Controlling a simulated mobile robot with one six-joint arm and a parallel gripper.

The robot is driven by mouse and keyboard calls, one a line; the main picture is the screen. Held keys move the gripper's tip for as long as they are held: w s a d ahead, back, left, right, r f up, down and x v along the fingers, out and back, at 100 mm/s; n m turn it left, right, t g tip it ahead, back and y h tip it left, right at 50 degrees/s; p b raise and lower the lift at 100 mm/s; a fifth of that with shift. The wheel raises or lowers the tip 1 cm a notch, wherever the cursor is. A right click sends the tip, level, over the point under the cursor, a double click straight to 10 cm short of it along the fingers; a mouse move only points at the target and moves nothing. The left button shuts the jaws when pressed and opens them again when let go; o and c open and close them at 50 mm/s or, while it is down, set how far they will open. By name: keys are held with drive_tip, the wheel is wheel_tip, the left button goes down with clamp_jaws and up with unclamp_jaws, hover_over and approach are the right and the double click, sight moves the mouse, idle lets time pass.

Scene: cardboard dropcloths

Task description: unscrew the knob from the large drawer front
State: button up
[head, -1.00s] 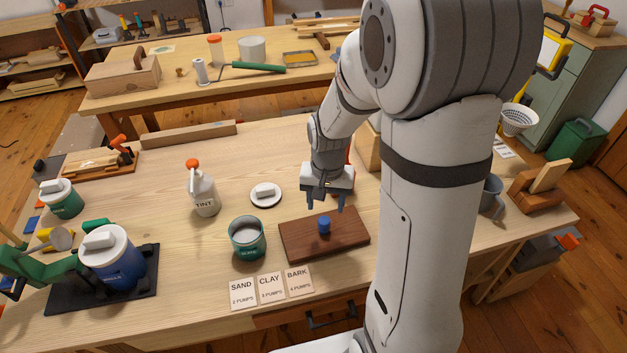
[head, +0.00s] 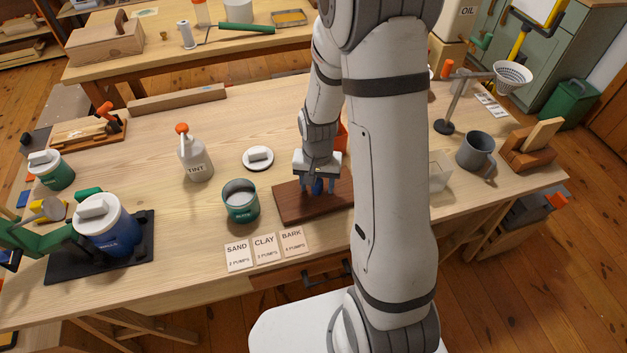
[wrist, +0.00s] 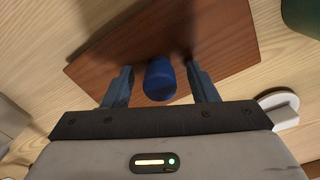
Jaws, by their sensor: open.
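The large drawer front (head: 290,206) is a dark reddish-brown board lying flat on the workbench. Its blue knob (head: 318,187) stands up near the middle. In the wrist view, the knob (wrist: 160,80) sits between the two fingers of my gripper (wrist: 160,88), with a gap visible on each side. The drawer front fills the area behind it in that view (wrist: 205,40). My gripper also shows in the head view (head: 318,185), low over the board and around the knob. The gripper is open. Its fingers partly hide the knob in the head view.
Left of the board stands an open green tin (head: 241,205), with a white-handled lid (head: 258,158) behind it. A tint bottle (head: 195,155) stands farther left. Label cards (head: 265,247) lie in front. A grey mug (head: 475,152) stands to the right.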

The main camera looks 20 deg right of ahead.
drive_tip(key=shift+c, duration=0.2)
drive_tip(key=c, duration=1)
drive_tip(key=n, duration=0.3)
drive_tip(key=shift+n+b, duration=0.3)
drive_tip(key=n, duration=0.4)
drive_tip(key=n+b, duration=0.1)
drive_tip(key=n, duration=0.3)
drive_tip(key=shift+n, duration=0.4)
drive_tip(key=n, duration=0.4)
drive_tip(key=shift+n, duration=0.4)
